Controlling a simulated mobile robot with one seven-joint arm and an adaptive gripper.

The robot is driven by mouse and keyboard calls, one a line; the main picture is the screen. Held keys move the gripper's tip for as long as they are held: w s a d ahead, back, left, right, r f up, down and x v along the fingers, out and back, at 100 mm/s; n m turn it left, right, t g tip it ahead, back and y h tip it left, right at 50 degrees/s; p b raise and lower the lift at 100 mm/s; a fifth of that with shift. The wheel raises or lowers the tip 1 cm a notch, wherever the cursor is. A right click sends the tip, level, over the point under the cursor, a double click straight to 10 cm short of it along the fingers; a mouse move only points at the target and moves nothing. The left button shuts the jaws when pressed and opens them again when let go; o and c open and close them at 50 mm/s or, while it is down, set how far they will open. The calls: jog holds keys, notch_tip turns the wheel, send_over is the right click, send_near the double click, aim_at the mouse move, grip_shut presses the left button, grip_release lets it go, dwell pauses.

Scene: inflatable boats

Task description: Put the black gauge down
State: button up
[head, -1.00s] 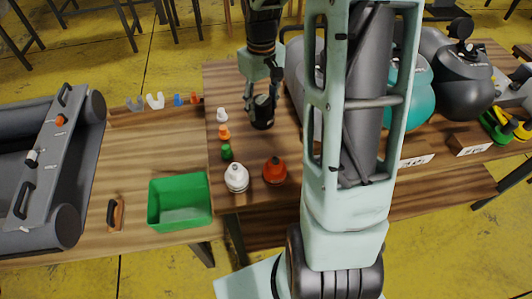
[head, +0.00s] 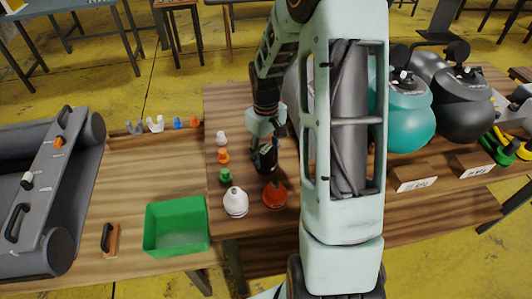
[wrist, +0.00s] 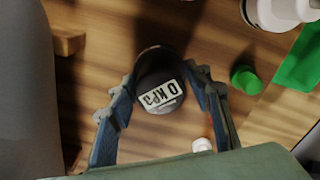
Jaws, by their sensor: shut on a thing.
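The black gauge (wrist: 157,97) is between the fingers of my gripper (wrist: 166,84) in the wrist view, with its white label reading "0 KPa" facing the camera. In the head view my gripper (head: 265,150) is shut on the gauge (head: 264,163) over the wooden table, behind the orange-red valve. The fingers cover much of the gauge there. I cannot tell whether its underside touches the table.
Left of the gauge are small white (head: 221,138), orange (head: 223,156) and green (head: 225,175) parts. A white valve (head: 235,202) and an orange-red valve (head: 275,194) stand in front. A green bin (head: 177,226) is front left. Pumps (head: 407,117) stand at right.

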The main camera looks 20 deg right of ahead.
jog(key=shift+r, duration=0.1)
jog(key=shift+f, duration=0.2)
jog(key=o, duration=1.4)
jog(key=shift+c, duration=0.2)
jog(key=shift+r, duration=0.1)
notch_tip(320, 180, up, 12)
jog(key=shift+r, duration=0.15)
